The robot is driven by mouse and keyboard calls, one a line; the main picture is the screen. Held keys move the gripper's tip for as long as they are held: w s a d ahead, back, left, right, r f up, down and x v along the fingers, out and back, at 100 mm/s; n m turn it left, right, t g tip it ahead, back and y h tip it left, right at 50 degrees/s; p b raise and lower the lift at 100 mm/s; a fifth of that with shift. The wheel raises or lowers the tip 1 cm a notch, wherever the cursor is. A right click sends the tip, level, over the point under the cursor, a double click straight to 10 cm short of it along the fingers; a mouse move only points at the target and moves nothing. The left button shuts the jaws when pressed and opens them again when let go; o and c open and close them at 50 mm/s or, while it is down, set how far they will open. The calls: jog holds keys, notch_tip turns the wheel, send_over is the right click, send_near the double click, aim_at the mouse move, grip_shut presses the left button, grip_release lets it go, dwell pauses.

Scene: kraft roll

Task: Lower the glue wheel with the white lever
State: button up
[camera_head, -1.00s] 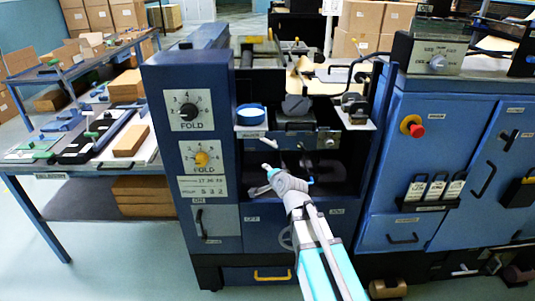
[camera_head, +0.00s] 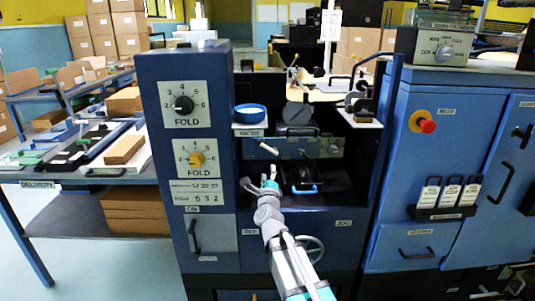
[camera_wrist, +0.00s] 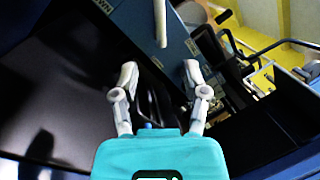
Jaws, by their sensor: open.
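The white lever (camera_head: 268,148) sticks out from the blue-grey panel below the water shelf in the head view. In the wrist view the white lever (camera_wrist: 161,24) hangs at the top, beyond the fingertips. My gripper (camera_head: 265,183) is just below the lever in the head view. In the wrist view my gripper (camera_wrist: 159,76) is open, with nothing between its fingers and a gap between them and the lever. A dark grey rounded part (camera_head: 297,114) sits above the panel; I cannot tell whether it is the glue wheel.
A tray with a blue handle (camera_head: 304,189) is in the dark bay. The dial column (camera_head: 187,150) borders the bay at left, a blue cabinet (camera_head: 420,180) at right.

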aim_at(268, 150)
dwell(0.3)
jog(key=p+x, duration=0.3)
jog(key=x, duration=1)
jog(key=shift+w+r, duration=0.1)
jog(key=shift+w, duration=0.25)
grip_shut()
